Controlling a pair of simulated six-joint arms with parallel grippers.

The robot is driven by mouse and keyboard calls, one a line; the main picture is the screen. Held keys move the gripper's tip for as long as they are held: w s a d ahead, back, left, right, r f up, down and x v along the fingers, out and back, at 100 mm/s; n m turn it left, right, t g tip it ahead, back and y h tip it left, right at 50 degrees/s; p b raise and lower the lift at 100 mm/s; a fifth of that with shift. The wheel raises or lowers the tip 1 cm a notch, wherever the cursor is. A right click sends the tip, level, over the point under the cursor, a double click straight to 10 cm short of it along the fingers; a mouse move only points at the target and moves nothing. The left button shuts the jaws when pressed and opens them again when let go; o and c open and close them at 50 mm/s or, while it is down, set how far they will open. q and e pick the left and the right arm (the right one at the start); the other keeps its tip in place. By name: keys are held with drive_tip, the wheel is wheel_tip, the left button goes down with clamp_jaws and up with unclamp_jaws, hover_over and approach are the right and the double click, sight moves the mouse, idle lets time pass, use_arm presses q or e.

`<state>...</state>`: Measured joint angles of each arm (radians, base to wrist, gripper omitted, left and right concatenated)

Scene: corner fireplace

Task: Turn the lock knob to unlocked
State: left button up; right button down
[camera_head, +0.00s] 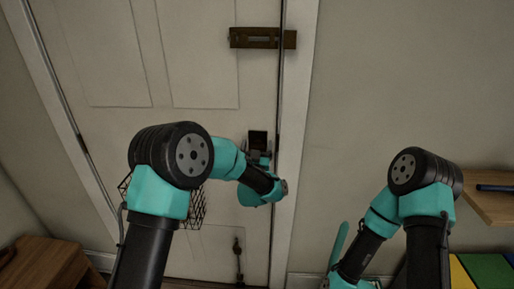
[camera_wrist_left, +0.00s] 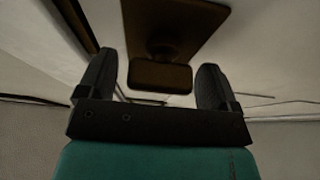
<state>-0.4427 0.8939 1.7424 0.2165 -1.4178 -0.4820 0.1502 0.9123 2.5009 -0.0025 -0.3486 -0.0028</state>
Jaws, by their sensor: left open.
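The door's lock has a dark brown plate (camera_wrist_left: 175,22) with a rounded post and a flat knob (camera_wrist_left: 160,76) on it. In the left wrist view the knob is between my two dark fingers, with gaps on both sides. My left gripper (camera_wrist_left: 156,66) is open and holds nothing. In the head view the dark plate (camera_head: 258,140) shows on the door's right side, just above my left gripper, and my wrist hides the knob. My right gripper is low at the right in the head view, and its jaws do not show clearly.
The white door (camera_head: 205,125) has a brass slide bolt (camera_head: 263,38) near its top edge and a wire basket (camera_head: 197,208) behind my left arm. A wooden shelf (camera_head: 492,207) is at right, a wooden table (camera_head: 42,265) at lower left.

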use_arm(q)
drive_tip(key=c, duration=0.9)
drive_tip(key=shift+n+y, duration=0.6)
drive_tip(key=shift+n, duration=0.2)
drive_tip(key=n+y, duration=0.1)
drive_tip(key=n, duration=0.1)
drive_tip(key=n+y, duration=0.1)
drive_tip(key=n, duration=0.2)
drive_tip(key=shift+y, duration=0.4)
drive_tip(key=n+g+y, duration=0.1)
drive_tip(key=n, duration=0.2)
drive_tip(key=n+g+y, duration=0.1)
drive_tip(key=n, duration=0.2)
drive_tip(key=shift+a+n, duration=0.15)
drive_tip(key=shift+n, duration=0.15)
drive_tip(key=n+g, duration=0.1)
drive_tip(key=n, duration=0.1)
drive_tip(key=n+y, duration=0.1)
drive_tip(key=n, duration=0.2)
drive_tip(key=shift+f+g, duration=0.1)
drive_tip(key=shift+g, duration=0.3)
drive_tip(key=n, duration=0.2)
drive_tip(key=n+g, duration=0.1)
drive_tip(key=n, duration=0.1)
drive_tip(key=shift+f+g+y, duration=0.1)
drive_tip(key=shift+g+y, duration=0.2)
drive_tip(key=shift+n, duration=0.3)
